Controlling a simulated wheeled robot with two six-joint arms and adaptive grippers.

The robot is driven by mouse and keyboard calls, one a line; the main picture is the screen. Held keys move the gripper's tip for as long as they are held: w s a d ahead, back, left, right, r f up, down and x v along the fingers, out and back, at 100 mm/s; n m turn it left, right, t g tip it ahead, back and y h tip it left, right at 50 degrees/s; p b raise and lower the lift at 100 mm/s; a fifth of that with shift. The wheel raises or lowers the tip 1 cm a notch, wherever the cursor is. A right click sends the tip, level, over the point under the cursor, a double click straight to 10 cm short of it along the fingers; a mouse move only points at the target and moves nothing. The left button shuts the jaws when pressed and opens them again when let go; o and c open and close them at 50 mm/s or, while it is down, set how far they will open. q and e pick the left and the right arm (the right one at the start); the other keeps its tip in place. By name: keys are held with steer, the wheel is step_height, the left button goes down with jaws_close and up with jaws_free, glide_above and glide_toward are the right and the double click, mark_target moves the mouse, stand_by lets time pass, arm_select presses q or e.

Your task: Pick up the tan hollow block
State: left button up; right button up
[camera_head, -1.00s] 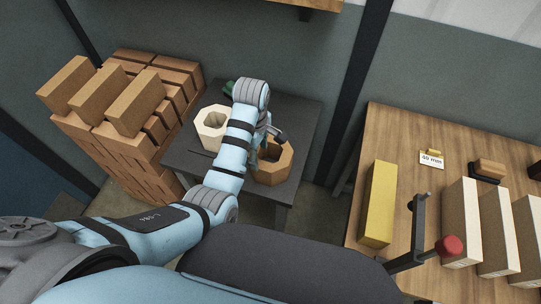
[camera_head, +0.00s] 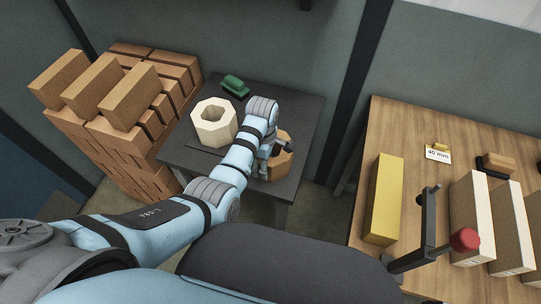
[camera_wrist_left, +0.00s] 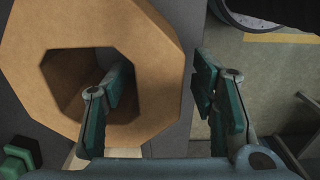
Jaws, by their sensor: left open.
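The tan hollow block (camera_head: 284,164) is octagonal with an octagonal hole. It sits on the dark table near its front right, partly hidden by my left arm. In the left wrist view the tan hollow block (camera_wrist_left: 160,60) fills the upper left. My left gripper (camera_wrist_left: 165,88) is open there. One finger shows over or in the hole and the other is outside the wall on the right, so the wall lies between them. Contact cannot be told. In the head view the left gripper (camera_head: 267,160) is at the block's left side. My right gripper is out of view.
A cream hollow block (camera_head: 214,122) and a green object (camera_head: 235,86) share the dark table (camera_head: 300,108). Stacked bricks (camera_head: 125,100) stand to its left. A wooden table (camera_head: 420,120) at right holds a yellow block (camera_head: 384,200), pale-faced blocks and a black post with a red knob.

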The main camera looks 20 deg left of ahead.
arm_select(q)
steer(key=shift+r, duration=0.1)
jaws_close()
steer(key=shift+w+r, duration=0.1)
